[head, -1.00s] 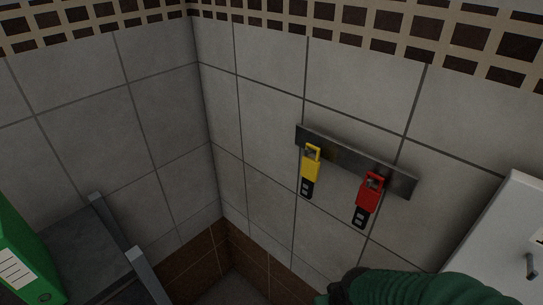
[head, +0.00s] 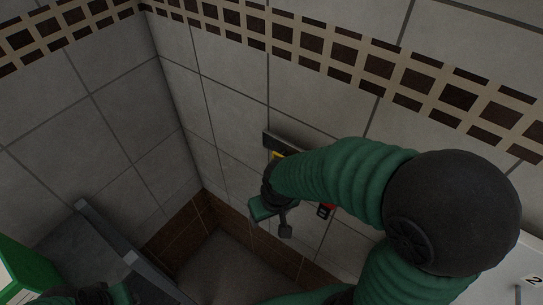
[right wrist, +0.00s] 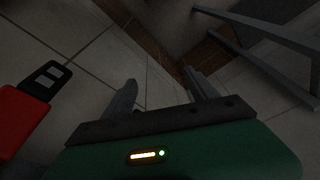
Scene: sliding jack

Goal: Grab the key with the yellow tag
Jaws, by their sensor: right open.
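The yellow tag (head: 277,155) of the key shows only as a small patch below the dark wall rail (head: 270,141) in the head view. My right arm hides the rest of that key. My right gripper (head: 284,231) is in front of the wall, below the yellow patch in the picture, its fingers pointing down. In the right wrist view my right gripper (right wrist: 160,78) is open, with nothing between its fingers. The yellow tag does not show there. A red-tagged key (head: 326,210) hangs to the right, partly behind my arm; its red tag (right wrist: 20,115) shows at the left in the right wrist view.
A grey frame (head: 105,235) and a green binder (head: 28,262) stand at the lower left. A white cabinet (head: 528,265) is at the lower right edge. The tiled corner left of my right gripper is clear.

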